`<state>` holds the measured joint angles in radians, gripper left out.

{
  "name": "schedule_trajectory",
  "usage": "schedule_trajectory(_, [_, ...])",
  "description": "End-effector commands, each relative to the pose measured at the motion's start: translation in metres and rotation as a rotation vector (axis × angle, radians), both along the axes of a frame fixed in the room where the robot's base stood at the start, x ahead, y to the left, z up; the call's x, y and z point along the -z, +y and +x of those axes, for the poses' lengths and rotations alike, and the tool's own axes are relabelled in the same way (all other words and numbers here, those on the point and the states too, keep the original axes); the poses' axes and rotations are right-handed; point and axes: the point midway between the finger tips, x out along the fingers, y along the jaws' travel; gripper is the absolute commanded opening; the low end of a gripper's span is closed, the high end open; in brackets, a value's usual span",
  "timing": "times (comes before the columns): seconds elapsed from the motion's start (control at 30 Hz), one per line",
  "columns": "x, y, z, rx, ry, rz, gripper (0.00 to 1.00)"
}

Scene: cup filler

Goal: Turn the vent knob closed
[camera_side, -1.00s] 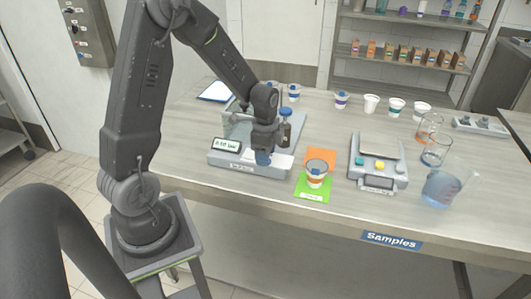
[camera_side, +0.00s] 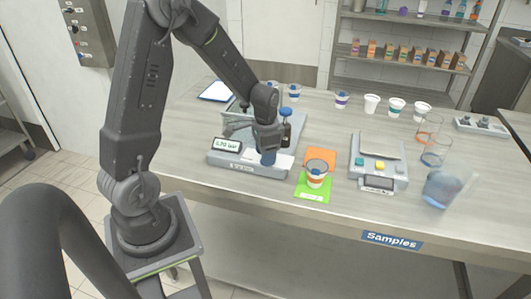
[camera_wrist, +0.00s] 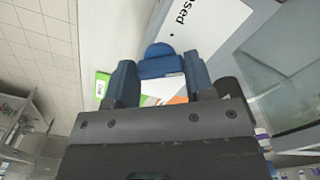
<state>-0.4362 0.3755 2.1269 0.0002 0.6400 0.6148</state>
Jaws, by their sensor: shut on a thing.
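The vent knob (camera_wrist: 160,62) is blue and sits between my fingers in the wrist view. A white label ending in "sed" (camera_wrist: 184,25) lies just beyond it. My gripper (camera_side: 267,158) points down at the front of the grey machine (camera_side: 229,161) in the side view. It is shut on the knob, and its two blue fingers (camera_wrist: 161,82) flank it in the wrist view. The machine has a small lit display (camera_side: 227,144) at its front left. In the side view my fingers mostly hide the knob, so its angle is hard to tell.
A cup (camera_side: 316,175) stands on an orange and green mat (camera_side: 312,190) just right of the machine. A dark bottle with a blue cap (camera_side: 286,127) stands close behind my gripper. A scale (camera_side: 378,170) and a beaker of blue liquid (camera_side: 442,187) are further right.

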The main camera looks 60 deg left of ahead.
Motion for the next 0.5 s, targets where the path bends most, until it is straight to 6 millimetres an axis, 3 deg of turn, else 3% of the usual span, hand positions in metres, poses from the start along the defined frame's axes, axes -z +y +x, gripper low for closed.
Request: schedule_trajectory(0.5, [-0.0002, -0.0003, 0.0011, -0.490, -0.003, 0.000, 0.25])
